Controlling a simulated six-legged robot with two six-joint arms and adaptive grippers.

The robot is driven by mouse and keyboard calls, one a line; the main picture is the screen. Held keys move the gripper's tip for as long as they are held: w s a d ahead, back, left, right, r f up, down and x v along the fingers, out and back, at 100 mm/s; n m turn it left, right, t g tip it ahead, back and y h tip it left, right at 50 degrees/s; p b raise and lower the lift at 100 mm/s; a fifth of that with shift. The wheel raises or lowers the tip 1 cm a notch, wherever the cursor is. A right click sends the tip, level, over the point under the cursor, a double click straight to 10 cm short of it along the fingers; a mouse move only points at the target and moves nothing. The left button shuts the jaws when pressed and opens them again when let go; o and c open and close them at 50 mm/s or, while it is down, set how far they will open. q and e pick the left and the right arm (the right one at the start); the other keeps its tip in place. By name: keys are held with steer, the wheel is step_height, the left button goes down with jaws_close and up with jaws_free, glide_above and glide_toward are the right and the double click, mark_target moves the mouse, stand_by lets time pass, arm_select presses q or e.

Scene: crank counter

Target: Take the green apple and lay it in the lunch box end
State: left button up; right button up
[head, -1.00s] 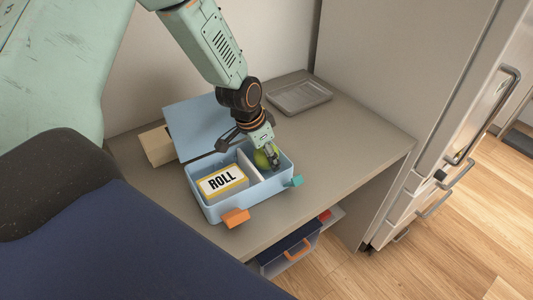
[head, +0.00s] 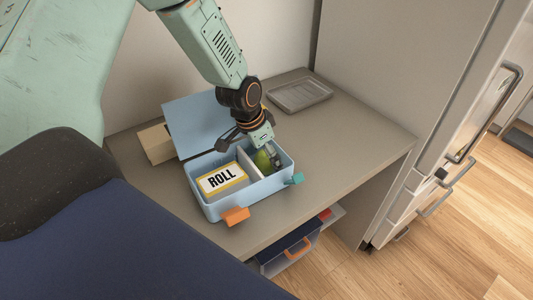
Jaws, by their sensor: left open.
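The green apple (head: 262,160) is in the right-hand compartment of the light blue lunch box (head: 236,204), beside the white divider (head: 248,166). My left gripper (head: 268,155) reaches down from above into that compartment. It is open, with its fingers at the apple and partly covering it. I cannot tell whether a finger touches the apple. The box's other compartment holds a block labelled ROLL (head: 222,180). The box lid (head: 197,125) stands open at the back. My right gripper is not in view.
A grey tray (head: 300,95) lies at the back of the counter (head: 345,140). A beige box (head: 156,145) stands left of the lid. The counter's right part is clear. A fridge (head: 440,130) stands at right.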

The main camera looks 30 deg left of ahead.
arm_select(q)
steer(key=v, duration=1.2)
steer(key=shift+f, duration=0.1)
steer(key=x, duration=1.2)
steer(key=shift+r+p, duration=0.5)
steer(key=shift+r, duration=0.1)
